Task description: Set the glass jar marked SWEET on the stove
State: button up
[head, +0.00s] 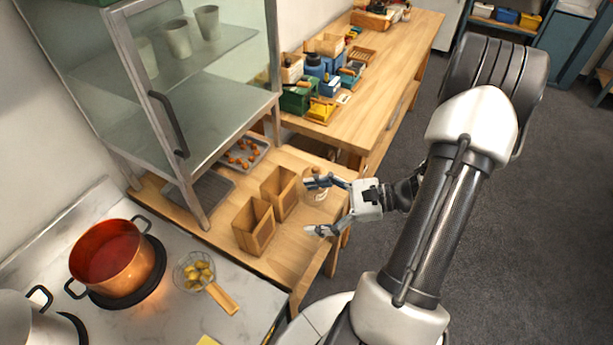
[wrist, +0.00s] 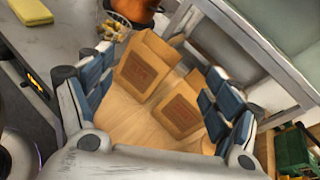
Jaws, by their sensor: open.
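My gripper (head: 326,206) is open and empty above the counter's right edge. Its spread fingers also show in the wrist view (wrist: 155,105), with bare wood between them. The stove (head: 185,318) is at the lower left. A copper pot (head: 108,258) of reddish liquid stands on its burner, with an orange glow below.
Two open boxes (head: 255,228) (head: 280,192) stand left of my gripper. A strainer of yellowish pieces (head: 194,271) lies beside the copper pot. A steel pot (head: 28,322) is at the lower left. A glass cabinet (head: 185,110) rises behind. A tray of chestnuts (head: 262,150) sits beneath it.

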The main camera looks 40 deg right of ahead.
jog(key=s+d+f+m+t+h, duration=0.5)
jog(key=d+f+m+t+h, duration=0.35)
jog(key=d+m, duration=0.35)
jog(key=shift+n+g+h, duration=0.25)
jog(key=shift+n+g, duration=0.05)
jog(key=shift+g, duration=0.05)
jog(key=w, duration=0.5)
jog(key=w+b, duration=0.1)
jog(key=w, duration=0.4)
jog(key=shift+w+a+f, duration=0.2)
jog(key=shift+w, duration=0.2)
jog(key=shift+w+a+b, duration=0.15)
jog(key=shift+w+b, duration=0.2)
jog(key=shift+w, duration=1.2)
jog(key=shift+w+a+b, duration=0.1)
jog(key=shift+w+b, duration=0.25)
jog(key=shift+w, duration=1.15)
grip_shut()
jog(key=shift+r, duration=0.1)
